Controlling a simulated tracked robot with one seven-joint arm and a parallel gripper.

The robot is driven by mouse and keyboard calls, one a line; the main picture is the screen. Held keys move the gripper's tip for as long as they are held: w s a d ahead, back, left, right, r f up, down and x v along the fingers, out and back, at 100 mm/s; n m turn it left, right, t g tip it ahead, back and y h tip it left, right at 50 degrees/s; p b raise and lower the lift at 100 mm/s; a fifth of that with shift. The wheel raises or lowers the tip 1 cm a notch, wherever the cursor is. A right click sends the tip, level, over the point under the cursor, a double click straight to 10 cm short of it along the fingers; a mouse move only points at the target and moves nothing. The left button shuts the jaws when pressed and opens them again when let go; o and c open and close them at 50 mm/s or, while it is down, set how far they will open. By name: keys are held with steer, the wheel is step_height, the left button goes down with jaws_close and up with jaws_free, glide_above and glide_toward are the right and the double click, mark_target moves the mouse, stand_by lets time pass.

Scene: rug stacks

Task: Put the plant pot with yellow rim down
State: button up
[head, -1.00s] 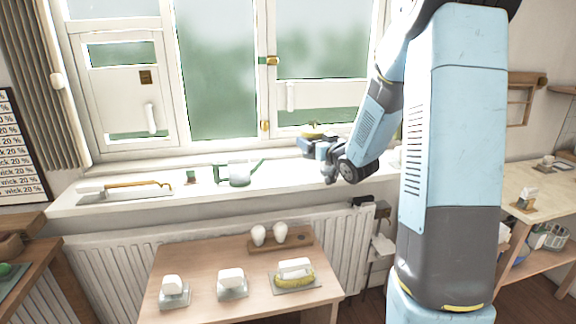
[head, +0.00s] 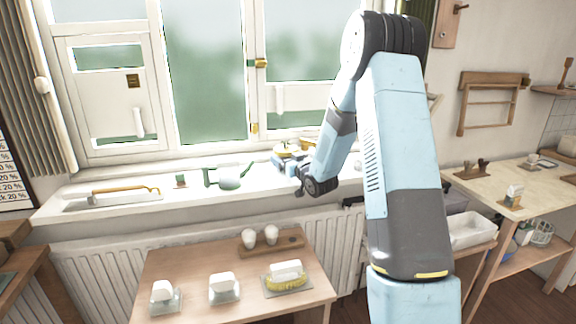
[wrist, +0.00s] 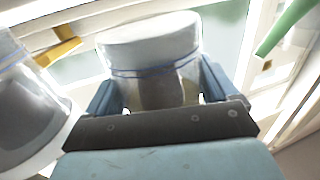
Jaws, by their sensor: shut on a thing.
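My gripper (head: 284,166) is over the window sill (head: 130,203), right of the green-handled watering can. A small pot with a yellowish top (head: 288,148) shows at its fingers in the head view. In the wrist view my gripper (wrist: 160,90) is shut around a whitish round pot (wrist: 150,60) with thin blue lines, one blue finger on each side. The yellow rim is not clear there. I cannot tell whether the pot's base touches the sill.
A green-handled watering can (head: 228,178), a small green-topped pot (head: 181,180) and a tool on a tray (head: 125,190) stand on the sill. A grey-white vessel (wrist: 25,110) is close at the left in the wrist view. A low table (head: 200,260) stands below.

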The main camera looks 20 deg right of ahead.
steer(key=shift+f, duration=1.05)
steer(key=shift+f, duration=0.15)
steer(key=o, duration=1.4)
